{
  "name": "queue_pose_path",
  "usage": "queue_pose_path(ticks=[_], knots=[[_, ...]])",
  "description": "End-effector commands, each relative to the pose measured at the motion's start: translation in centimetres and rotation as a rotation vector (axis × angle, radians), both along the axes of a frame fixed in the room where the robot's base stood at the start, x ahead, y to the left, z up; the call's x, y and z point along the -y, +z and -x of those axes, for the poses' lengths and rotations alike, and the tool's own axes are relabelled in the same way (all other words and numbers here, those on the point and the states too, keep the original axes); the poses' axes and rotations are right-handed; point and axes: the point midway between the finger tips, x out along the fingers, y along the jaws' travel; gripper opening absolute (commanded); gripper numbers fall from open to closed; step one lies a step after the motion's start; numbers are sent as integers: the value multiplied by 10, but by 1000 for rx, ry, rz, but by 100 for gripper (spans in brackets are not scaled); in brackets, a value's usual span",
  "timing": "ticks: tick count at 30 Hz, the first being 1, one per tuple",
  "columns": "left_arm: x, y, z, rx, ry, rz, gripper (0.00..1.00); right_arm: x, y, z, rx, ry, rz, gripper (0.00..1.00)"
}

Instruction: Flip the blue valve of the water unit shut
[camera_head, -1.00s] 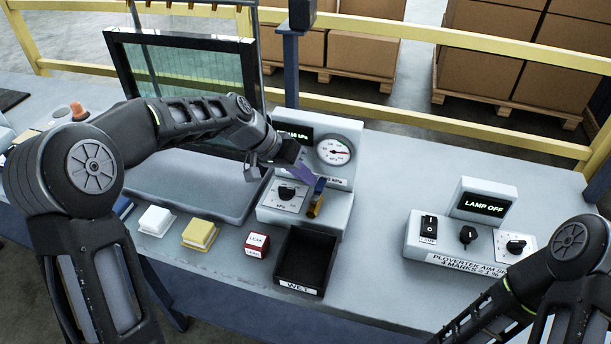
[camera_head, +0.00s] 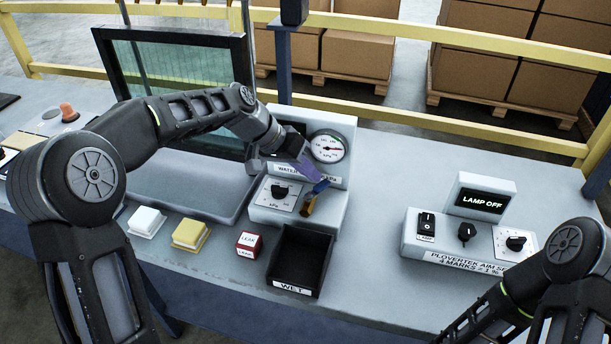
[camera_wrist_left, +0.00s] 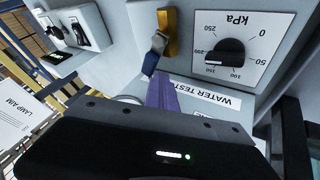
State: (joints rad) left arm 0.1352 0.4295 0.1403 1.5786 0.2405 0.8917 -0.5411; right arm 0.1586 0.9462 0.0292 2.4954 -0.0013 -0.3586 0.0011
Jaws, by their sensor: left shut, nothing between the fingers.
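The water unit (camera_head: 338,208) is a grey box with a gauge and a kPa knob. Its valve has a brass body (camera_head: 308,206) on the front right and a blue lever (camera_head: 321,186), which slants up and to the right. In the left wrist view the brass body (camera_wrist_left: 168,30) and the blue lever (camera_wrist_left: 151,62) show close up. My left gripper (camera_head: 314,173) is shut and empty, its purple fingers by the lever's upper end. The fingertips (camera_wrist_left: 160,82) look very close to the lever; I cannot tell whether they touch. My right gripper is out of view.
A black bin marked WET (camera_head: 303,258) stands in front of the unit. A red and white cube (camera_head: 249,244), a yellow block (camera_head: 191,234) and a white block (camera_head: 146,221) lie to its left. A lamp box (camera_head: 455,250) stands to the right, with clear table between.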

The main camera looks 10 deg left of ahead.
Motion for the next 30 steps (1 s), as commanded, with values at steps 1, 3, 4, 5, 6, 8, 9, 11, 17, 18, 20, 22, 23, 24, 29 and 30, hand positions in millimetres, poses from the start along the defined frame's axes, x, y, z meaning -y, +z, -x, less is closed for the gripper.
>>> queue_pose_path(ticks=[1, 3, 4, 5, 6, 8, 9, 11, 17, 18, 20, 22, 23, 24, 29, 30], knots=[[3, -2, 0, 1, -2, 0, 0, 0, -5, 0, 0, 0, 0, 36], [7, -2, 0, 1, -2, 0, 0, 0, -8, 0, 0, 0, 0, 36], [8, -2, 0, 1, -3, 0, 0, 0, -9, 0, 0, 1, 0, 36], [10, -2, 0, 1, -3, 0, 0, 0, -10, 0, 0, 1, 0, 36], [12, -2, 0, 1, -3, 0, 0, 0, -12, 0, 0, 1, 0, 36], [15, -2, 0, 1, -2, 0, 0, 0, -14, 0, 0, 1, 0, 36], [17, -2, 1, 1, -2, 0, 0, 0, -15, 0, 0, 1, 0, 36], [19, -2, 1, 1, -2, 0, 0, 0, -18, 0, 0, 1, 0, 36], [27, -1, 4, 1, -2, 0, 0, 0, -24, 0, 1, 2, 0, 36], [28, -1, 4, 1, -2, 0, 0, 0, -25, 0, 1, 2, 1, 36], [30, -1, 5, 1, -2, 0, 0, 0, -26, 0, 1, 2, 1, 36], [31, 0, 6, 0, -1, 1, 0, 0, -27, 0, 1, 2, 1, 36], [31, 0, 6, 0, -1, 1, 0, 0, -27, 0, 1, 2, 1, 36], [32, 0, 6, 0, -1, 1, 0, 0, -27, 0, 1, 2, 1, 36], [33, 0, 7, 0, 0, 1, 0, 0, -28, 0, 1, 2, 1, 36], [33, 0, 7, -1, -1, 0, 0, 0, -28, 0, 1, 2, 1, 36]])
